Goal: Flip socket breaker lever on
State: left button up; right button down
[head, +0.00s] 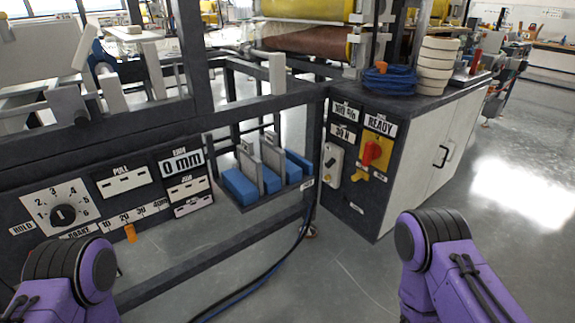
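On the dark side of the cabinet at the centre right, a light grey plate (333,165) carries a small black lever or switch; its exact position is too small to read. Only purple links of my arms show, at the lower left and lower right. Both grippers are out of view, and nothing of mine touches the panel.
A dial panel (61,209) with an orange slider (130,233) is at the left. Blue blocks (240,187) sit in a rack on the frame. Blue cable (389,80) and stacked cream rings (436,66) lie on the cabinet. Floor at right is clear.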

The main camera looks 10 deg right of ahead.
aim_at(332, 161)
jog(key=u, duration=0.25)
jog(key=i, duration=0.9)
